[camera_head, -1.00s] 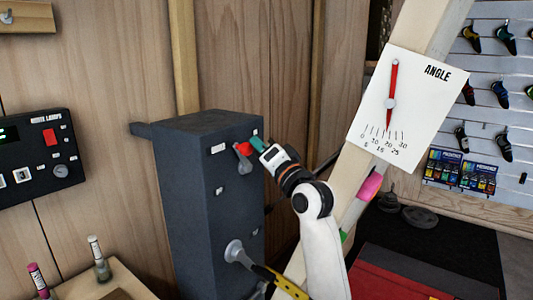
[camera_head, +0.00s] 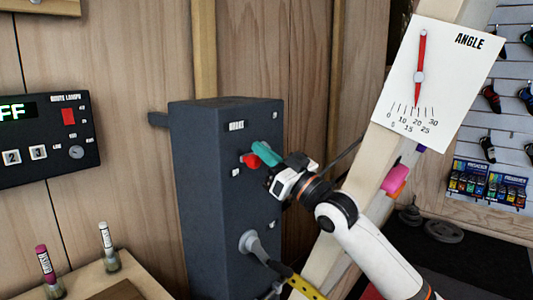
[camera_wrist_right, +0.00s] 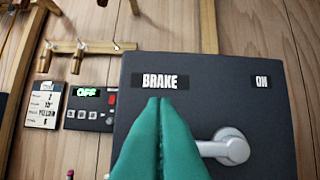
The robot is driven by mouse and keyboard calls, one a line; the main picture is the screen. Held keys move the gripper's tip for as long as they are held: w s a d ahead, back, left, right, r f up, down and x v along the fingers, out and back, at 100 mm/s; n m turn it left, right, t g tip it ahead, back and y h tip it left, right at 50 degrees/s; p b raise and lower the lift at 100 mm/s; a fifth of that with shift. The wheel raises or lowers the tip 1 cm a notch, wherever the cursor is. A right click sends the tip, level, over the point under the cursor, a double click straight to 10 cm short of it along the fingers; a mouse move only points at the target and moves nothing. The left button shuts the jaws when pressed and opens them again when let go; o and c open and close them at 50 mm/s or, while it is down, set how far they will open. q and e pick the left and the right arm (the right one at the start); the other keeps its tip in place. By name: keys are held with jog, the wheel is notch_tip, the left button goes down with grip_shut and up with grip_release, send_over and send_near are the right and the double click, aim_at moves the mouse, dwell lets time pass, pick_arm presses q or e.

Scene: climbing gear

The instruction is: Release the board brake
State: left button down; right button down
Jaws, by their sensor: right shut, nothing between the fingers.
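The dark grey brake box (camera_head: 215,215) stands by the wood wall. Its BRAKE label (camera_head: 236,126) is near the top of the front and also shows in the wrist view (camera_wrist_right: 160,81), with an ON label (camera_wrist_right: 262,82) to its right. The brake's red knob (camera_head: 250,161) sits below the label. In the wrist view the grey lever (camera_wrist_right: 226,147) points left from its round hub, its end hidden behind my fingers. My right gripper (camera_head: 265,153), with teal fingers, is shut and empty, close beside the red knob; I cannot tell whether they touch. My left gripper is out of view.
A grey crank (camera_head: 252,242) with a yellow part juts from the box's lower front. The slanted board carries an ANGLE card (camera_head: 440,80) at right.

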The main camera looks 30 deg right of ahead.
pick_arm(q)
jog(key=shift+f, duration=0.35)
pick_arm(e)
jog(key=shift+s+a+f, duration=0.1)
jog(key=shift+a+f, duration=0.1)
jog(key=shift+f, duration=0.35)
jog(key=shift+f, duration=0.1)
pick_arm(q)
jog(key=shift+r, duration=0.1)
